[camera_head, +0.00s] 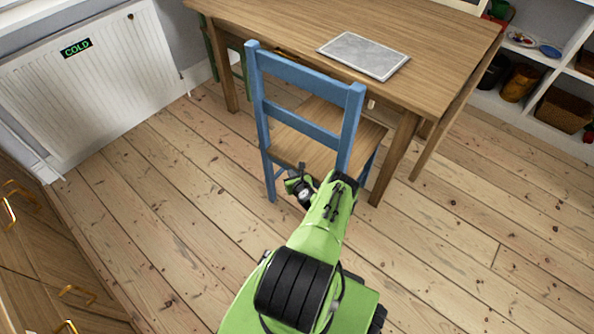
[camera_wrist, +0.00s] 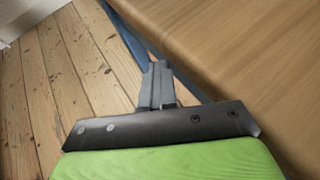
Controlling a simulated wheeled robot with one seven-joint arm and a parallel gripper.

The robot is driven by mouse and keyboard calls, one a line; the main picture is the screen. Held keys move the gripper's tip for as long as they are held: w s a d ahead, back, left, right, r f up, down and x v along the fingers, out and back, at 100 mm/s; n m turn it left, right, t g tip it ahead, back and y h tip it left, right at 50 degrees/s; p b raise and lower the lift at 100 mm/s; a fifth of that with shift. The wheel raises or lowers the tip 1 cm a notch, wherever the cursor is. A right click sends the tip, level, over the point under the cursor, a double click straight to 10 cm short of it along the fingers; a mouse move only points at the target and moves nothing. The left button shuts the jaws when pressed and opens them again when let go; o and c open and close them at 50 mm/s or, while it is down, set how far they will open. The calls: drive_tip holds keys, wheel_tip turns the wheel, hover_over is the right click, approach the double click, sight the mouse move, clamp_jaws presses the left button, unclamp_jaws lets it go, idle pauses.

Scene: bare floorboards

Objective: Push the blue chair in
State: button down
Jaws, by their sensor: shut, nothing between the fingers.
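The blue chair (camera_head: 308,130) stands at the near side of the wooden table (camera_head: 420,60), its back towards me. Its wooden seat (camera_head: 300,150) is partly under the table edge. My gripper (camera_head: 303,167) is at the chair's near side, low by the seat and below the backrest's top rail. In the wrist view my gripper (camera_wrist: 158,68) is shut, with its fingertips close to a blue chair part (camera_wrist: 124,38) and beside the wooden seat (camera_wrist: 245,60). I cannot tell whether they touch. My arm hides part of the chair's near right leg.
A grey board (camera_head: 363,55) lies on the table. A white radiator (camera_head: 90,80) is on the left wall, and wooden drawers (camera_head: 45,260) stand at the lower left. White shelves (camera_head: 540,60) stand at the right. The floor at right is clear.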

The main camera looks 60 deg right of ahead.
drive_tip(key=shift+s+d+r, duration=0.1)
drive_tip(key=shift+s+d, duration=0.15)
drive_tip(key=shift+d, duration=0.65)
drive_tip(key=shift+s+d+r, duration=0.1)
drive_tip(key=shift+s+d, duration=0.15)
drive_tip(key=shift+d, duration=0.65)
drive_tip(key=a+p, duration=0.2)
drive_tip(key=a, duration=0.1)
drive_tip(key=shift+w+a+f, duration=0.2)
drive_tip(key=shift+w, duration=0.2)
drive_tip(key=d+b, duration=0.1)
drive_tip(key=w+d+b, duration=0.1)
drive_tip(key=shift+w+d, duration=0.15)
drive_tip(key=shift+d, duration=0.15)
